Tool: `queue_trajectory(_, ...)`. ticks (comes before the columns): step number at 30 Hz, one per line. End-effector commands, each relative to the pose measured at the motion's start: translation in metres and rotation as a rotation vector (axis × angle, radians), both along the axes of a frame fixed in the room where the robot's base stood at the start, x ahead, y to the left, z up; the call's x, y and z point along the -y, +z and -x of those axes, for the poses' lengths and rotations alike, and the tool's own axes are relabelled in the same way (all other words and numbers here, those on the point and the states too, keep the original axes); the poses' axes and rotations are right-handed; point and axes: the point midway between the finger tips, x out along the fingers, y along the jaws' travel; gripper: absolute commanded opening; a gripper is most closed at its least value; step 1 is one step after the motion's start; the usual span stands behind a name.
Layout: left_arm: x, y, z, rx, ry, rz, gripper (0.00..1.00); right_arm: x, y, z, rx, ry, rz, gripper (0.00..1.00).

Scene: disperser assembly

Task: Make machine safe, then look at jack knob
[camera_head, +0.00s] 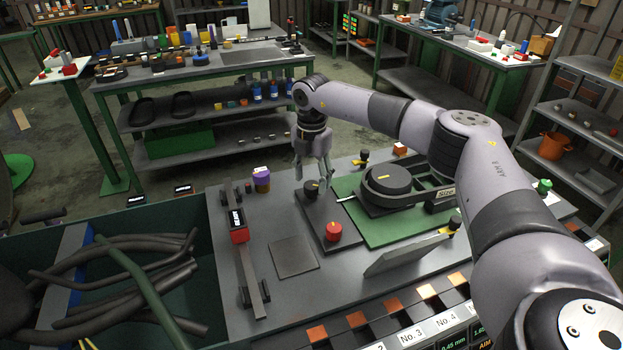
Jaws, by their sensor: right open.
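My right gripper (312,172) points down, open, with its fingers around or just above a small black knob (312,187) with a yellow mark. I cannot tell if they touch it. The knob sits on a dark control plate (318,211) that also bears a red knob (333,231), nearer the camera. To the right, a round black machine part (387,181) sits on a green mat (368,228). Small black knobs with yellow show behind it (363,156) and to its right (455,223). I cannot tell which is the jack knob. My left gripper is not in view.
The grey bench top (222,285) holds a black bar with a red block (238,227), a purple jar (261,178), a flat dark square plate (294,256) and a tilted grey plate (406,254). A bin of dark hoses (110,285) stands left. Labelled compartments line the front.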

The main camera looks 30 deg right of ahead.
Motion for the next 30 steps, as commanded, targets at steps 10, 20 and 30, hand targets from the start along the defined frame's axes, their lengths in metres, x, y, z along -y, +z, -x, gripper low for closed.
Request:
queue_trajectory(10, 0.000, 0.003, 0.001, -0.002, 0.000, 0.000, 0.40, 0.000, -0.019, 0.000, 0.001, 0.001, 0.000, 0.54)
queue_trajectory(20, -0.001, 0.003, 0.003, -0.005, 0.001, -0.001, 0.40, 0.000, -0.018, 0.000, 0.001, 0.001, 0.000, 0.42)
queue_trajectory(30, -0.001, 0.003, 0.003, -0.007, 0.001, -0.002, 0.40, 0.000, -0.018, 0.000, 0.001, 0.000, 0.000, 0.19)
